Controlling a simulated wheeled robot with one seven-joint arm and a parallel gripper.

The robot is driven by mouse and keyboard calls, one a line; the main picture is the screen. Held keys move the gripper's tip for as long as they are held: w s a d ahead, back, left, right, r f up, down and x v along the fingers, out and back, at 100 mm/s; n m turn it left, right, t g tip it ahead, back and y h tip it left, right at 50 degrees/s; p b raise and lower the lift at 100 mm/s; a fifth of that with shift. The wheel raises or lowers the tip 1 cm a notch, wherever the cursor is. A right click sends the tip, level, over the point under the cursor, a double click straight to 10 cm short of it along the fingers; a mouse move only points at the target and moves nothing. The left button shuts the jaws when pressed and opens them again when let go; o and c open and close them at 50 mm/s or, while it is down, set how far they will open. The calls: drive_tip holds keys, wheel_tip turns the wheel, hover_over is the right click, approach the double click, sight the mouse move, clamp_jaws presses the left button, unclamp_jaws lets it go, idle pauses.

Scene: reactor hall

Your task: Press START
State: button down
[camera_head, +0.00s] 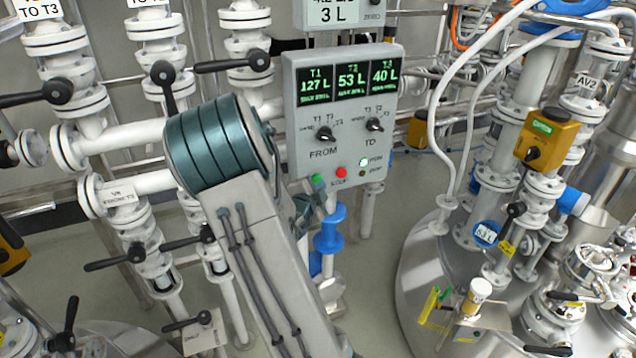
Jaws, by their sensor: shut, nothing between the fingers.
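A grey control box (345,90) stands in the middle, tilted in the picture. A green button (318,181) is at its lower left edge, close beside my arm; I cannot read a START label there. A red button (341,173) sits to its right. My arm's teal joint and grey link cover the area left of and below the box. My gripper cannot be made out; it seems hidden behind my own arm. I cannot tell whether anything touches the green button.
The box shows T1 127 L, T2 53 L and T3 40 L, above a FROM knob (325,133) and a TO knob (374,124). Valved white pipes crowd the left. A steel tank (420,285) stands at right.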

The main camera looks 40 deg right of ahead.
drive_tip(key=shift+s, duration=0.25)
drive_tip(key=shift+a, duration=0.1)
drive_tip(key=s+b, duration=0.1)
drive_tip(key=s, duration=0.1)
drive_tip(key=s+a, duration=0.1)
drive_tip(key=s, duration=0.1)
drive_tip(key=shift+s+b, duration=0.4)
